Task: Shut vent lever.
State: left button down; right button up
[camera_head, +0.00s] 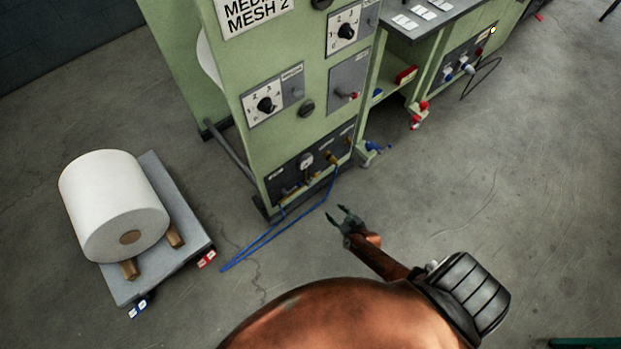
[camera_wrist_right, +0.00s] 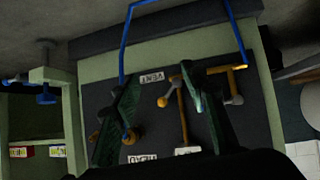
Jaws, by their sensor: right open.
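The dark valve panel (camera_head: 312,160) is low on the front of the green cabinet, with brass fittings and a round gauge. In the right wrist view the panel (camera_wrist_right: 150,112) appears upside down, with a VENT label (camera_wrist_right: 152,77) and a HEAD label (camera_wrist_right: 142,158). Brass pipework (camera_wrist_right: 182,112) and a small yellow-orange knob (camera_wrist_right: 163,102) are near the VENT label. I cannot tell for sure which part is the vent lever; fingers hide some fittings. My right gripper (camera_head: 343,217) is open in front of the panel, apart from it. Its two fingers (camera_wrist_right: 164,112) frame the labels. My left gripper is not in view.
A blue hose (camera_head: 268,238) runs from the panel over the floor. A white roll (camera_head: 112,205) rests on a grey platform (camera_head: 190,228) at left. A green bench (camera_head: 425,60) with blue and red fittings stands at the back right.

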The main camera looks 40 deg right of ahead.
aim_at(316, 177)
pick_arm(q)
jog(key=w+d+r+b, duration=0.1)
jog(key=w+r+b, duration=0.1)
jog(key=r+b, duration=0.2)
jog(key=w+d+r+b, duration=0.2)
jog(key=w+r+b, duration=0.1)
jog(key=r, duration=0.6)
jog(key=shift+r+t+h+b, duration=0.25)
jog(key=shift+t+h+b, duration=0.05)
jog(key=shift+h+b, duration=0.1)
pick_arm(e)
jog(key=w+d+t, duration=0.1)
jog(key=w, duration=1.2)
jog(key=w+d+r+m+t+h, duration=0.1)
jog(key=w, duration=0.5)
jog(key=shift+w+d+r+t, duration=0.1)
jog(key=shift+w+d+t, duration=0.05)
jog(key=shift+d+t, duration=0.2)
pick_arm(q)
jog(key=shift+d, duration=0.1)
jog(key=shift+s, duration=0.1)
pick_arm(e)
grip_shut()
